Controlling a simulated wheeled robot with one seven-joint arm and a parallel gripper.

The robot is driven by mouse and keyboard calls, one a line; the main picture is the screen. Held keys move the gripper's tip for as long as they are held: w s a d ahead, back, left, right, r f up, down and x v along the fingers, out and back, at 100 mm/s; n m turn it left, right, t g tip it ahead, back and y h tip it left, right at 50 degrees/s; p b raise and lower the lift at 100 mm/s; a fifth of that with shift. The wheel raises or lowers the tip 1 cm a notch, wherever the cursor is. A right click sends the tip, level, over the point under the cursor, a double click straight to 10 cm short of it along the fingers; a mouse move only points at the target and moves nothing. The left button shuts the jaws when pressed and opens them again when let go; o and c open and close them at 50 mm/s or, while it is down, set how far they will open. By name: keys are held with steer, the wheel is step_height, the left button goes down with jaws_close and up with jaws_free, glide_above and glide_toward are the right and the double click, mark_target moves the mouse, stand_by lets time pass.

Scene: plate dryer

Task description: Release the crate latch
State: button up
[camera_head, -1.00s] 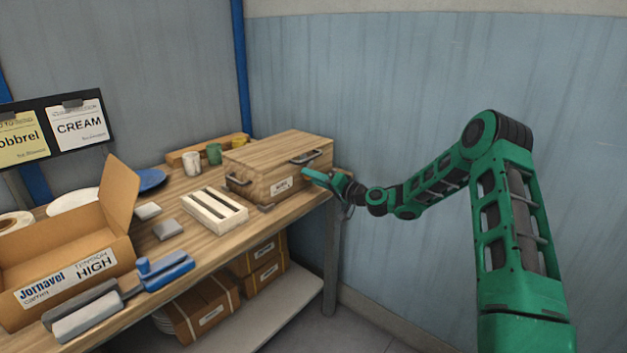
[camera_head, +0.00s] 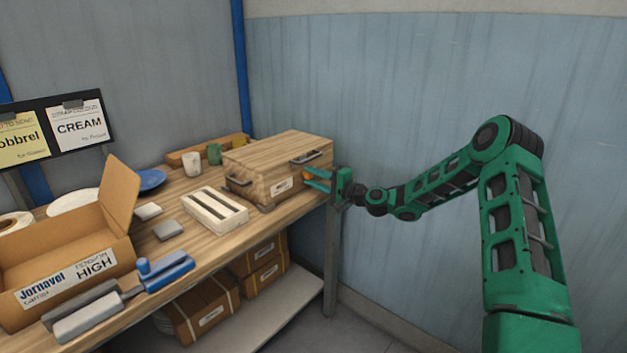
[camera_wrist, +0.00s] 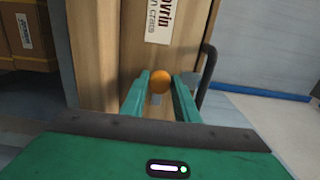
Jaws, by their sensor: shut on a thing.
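The wooden crate (camera_head: 262,180) stands at the right end of the workbench, lid down, with dark handles on its sides and a white label. It also shows in the wrist view (camera_wrist: 105,60). A round orange knob (camera_wrist: 161,81), seemingly the crate's latch, sits on the crate's face with a small grey part under it. My gripper (camera_head: 305,176) is at the crate's right front side. In the wrist view its green fingers lie on either side of the knob, shut on it. The latch mechanism behind the knob is hidden.
A white slotted rack (camera_head: 215,211), a white cup (camera_head: 192,164), a green cup (camera_head: 214,154) and a blue plate (camera_head: 150,180) are on the bench. An open cardboard box (camera_head: 70,250) is at left. A dark side handle (camera_wrist: 206,78) is close to my right finger.

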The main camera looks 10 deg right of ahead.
steer(key=shift+w+d+f, duration=0.1)
steer(key=shift+d+f, duration=0.1)
steer(key=shift+d, duration=0.05)
steer(key=o, duration=1.1)
steer(key=shift+c, duration=0.2)
steer(key=shift+a, duration=0.1)
steer(key=v, duration=1)
steer(key=shift+s+d, duration=0.25)
steer(key=shift+s, duration=0.05)
